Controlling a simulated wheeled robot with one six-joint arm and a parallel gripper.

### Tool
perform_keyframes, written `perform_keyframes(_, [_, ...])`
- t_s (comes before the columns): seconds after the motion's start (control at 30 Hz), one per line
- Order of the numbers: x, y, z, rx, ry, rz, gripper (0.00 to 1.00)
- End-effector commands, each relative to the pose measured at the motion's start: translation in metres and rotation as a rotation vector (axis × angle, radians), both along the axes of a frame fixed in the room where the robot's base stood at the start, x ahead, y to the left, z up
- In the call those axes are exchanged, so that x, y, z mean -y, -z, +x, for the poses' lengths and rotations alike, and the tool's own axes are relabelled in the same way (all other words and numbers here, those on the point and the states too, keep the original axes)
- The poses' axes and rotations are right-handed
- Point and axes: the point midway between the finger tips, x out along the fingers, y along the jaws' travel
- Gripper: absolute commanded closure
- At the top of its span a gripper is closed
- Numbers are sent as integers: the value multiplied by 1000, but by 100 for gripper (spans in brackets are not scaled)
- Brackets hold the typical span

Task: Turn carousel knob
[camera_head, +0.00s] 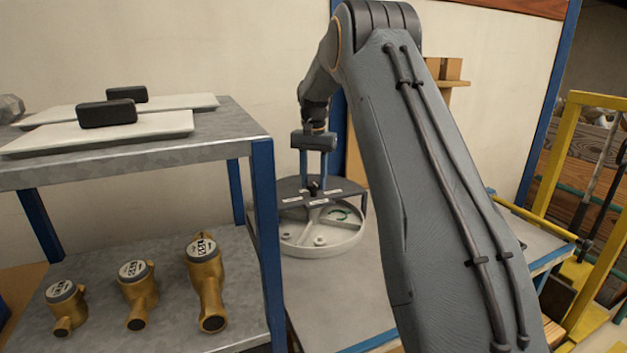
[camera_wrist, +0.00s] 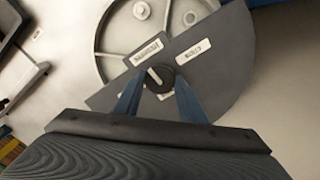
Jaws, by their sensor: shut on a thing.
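The carousel is a round, light tray (camera_head: 296,246) with compartments, under a dark partial cover (camera_head: 290,188) with white labels. It stands on the bench right of the shelf. A small dark knob (camera_wrist: 159,80) with a pale pointer mark sits at the middle of the cover. My gripper (camera_head: 315,183) reaches down from above, its blue fingers on either side of the knob. In the wrist view my gripper (camera_wrist: 160,85) is shut on the knob. The tray (camera_wrist: 117,35) shows uncovered at the upper left of that view. A green item lies in one compartment.
A metal shelf unit (camera_head: 232,140) with blue posts stands close on the left. It holds white trays with black blocks above and several brass meters (camera_head: 205,283) below. The bench (camera_head: 345,300) is bare in front of the carousel. A yellow frame (camera_head: 560,150) stands at right.

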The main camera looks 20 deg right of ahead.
Motion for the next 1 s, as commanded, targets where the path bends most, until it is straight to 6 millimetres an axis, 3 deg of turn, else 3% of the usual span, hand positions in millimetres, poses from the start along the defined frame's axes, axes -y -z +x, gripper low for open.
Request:
perform_keyframes(0.67, [-1, -2, 1, 3, 56, 0, 85])
perform_keyframes(0.7, [-1, -2, 1, 3, 56, 0, 56])
perform_keyframes(0.77, [-1, -2, 1, 3, 55, 0, 46])
perform_keyframes(1.0, [0, -1, 0, 1, 56, 0, 45])
